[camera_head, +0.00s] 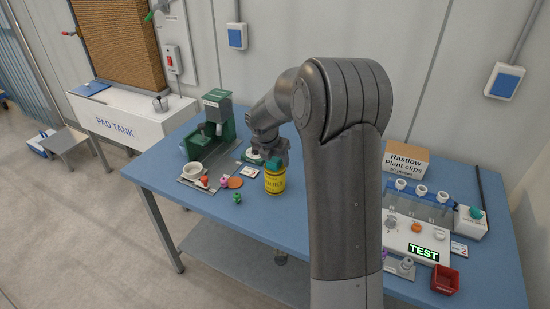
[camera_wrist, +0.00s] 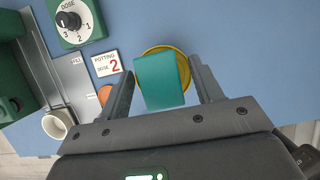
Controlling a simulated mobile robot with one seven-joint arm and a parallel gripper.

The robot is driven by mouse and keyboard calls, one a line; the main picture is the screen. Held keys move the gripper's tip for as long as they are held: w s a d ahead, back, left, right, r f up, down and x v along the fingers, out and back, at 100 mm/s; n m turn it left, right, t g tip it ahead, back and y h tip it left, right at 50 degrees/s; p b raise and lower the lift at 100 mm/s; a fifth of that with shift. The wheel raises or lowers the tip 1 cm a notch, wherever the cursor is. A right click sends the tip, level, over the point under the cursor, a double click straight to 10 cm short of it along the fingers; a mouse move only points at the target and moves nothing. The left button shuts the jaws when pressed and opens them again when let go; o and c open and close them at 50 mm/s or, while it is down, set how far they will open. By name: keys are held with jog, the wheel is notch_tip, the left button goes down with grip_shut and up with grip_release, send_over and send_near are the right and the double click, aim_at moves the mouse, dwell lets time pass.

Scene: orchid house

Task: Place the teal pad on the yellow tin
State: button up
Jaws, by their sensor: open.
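The yellow tin (camera_head: 275,182) stands upright on the blue bench; in the wrist view its round yellow rim (camera_wrist: 183,51) shows past the pad. The teal pad (camera_wrist: 162,80) lies over the tin's top between my fingers, covering much of it. My gripper (camera_wrist: 162,68) is open around the pad, with a gap visible beside the right finger.
On the blue bench (camera_head: 240,210), a green potting machine (camera_head: 217,115), a white cup (camera_head: 193,170) and a dose dial (camera_wrist: 68,19) stand left of the tin. A cardboard box (camera_head: 406,160), a TEST panel (camera_head: 415,235) and a red bin (camera_head: 445,280) are right. My arm hides the bench's middle.

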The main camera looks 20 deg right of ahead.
jog(key=s+a+r+m, duration=0.3)
jog(key=s+r, duration=0.3)
jog(key=r, duration=0.2)
jog(key=s+a+r+m, duration=0.2)
jog(key=s+r+m, duration=0.1)
jog(key=s+r, duration=0.4)
jog(key=s+a+r+m+t+y, duration=0.1)
jog(key=s+a+m+t+y, duration=0.1)
jog(key=s+m, duration=1.9)
jog(key=s+a+y, duration=0.1)
jog(key=s+a, duration=0.1)
jog(key=shift+s, duration=0.4)
jog(key=shift+a, duration=0.1)
